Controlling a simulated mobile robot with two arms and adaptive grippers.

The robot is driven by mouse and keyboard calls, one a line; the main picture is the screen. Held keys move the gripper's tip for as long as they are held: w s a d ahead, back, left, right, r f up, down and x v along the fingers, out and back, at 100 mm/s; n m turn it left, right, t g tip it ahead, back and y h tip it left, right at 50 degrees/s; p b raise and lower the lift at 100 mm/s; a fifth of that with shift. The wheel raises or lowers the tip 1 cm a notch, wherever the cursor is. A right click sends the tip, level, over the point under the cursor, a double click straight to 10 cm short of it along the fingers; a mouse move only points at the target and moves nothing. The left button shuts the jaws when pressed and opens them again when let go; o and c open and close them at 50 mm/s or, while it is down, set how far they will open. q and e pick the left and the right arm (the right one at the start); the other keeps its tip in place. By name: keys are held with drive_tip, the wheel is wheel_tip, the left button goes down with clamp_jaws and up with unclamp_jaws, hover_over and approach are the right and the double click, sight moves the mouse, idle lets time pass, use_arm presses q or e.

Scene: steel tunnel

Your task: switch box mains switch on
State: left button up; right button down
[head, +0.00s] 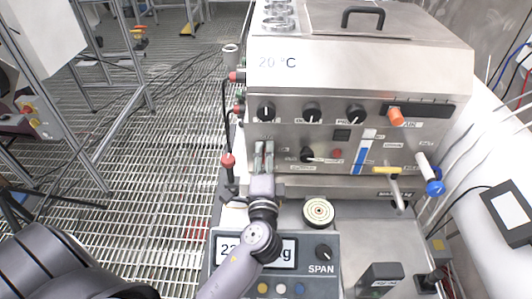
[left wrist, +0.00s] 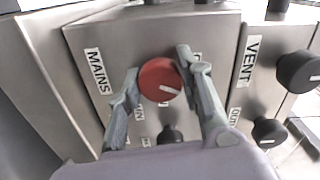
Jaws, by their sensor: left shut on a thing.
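The mains switch is a round red knob (left wrist: 160,80) on the steel front panel, beside a MAINS label (left wrist: 97,70) in the left wrist view. A short white mark on the knob points right and slightly down. My left gripper (left wrist: 157,85) has one finger on each side of the knob and is shut on it. In the head view my left gripper (head: 264,152) reaches the left part of the machine's front, and its fingers hide the knob. Smaller lettering around the knob is partly covered by the fingers. My right gripper is not in view.
Black knobs (head: 311,112) line the panel above and right of the gripper. A VENT label (left wrist: 252,62) and black knob (left wrist: 299,71) are to the right. A scale (head: 322,272) stands below. A tap (head: 397,190) projects at right. Open grating floor (head: 150,190) lies left.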

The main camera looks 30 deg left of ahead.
use_arm(q)
drive_tip(key=m+p, duration=0.2)
drive_tip(key=m, duration=0.1)
drive_tip(key=shift+r+m, duration=0.1)
drive_tip(key=shift+m, duration=0.3)
drive_tip(key=m+p, duration=0.2)
drive_tip(key=m, duration=0.1)
drive_tip(key=shift+m, duration=0.3)
drive_tip(key=m+p, duration=0.2)
drive_tip(key=m, duration=0.1)
drive_tip(key=shift+m+p, duration=0.75)
drive_tip(key=shift+m, duration=0.45)
drive_tip(key=o, duration=1.2)
drive_tip(key=shift+c, duration=0.2)
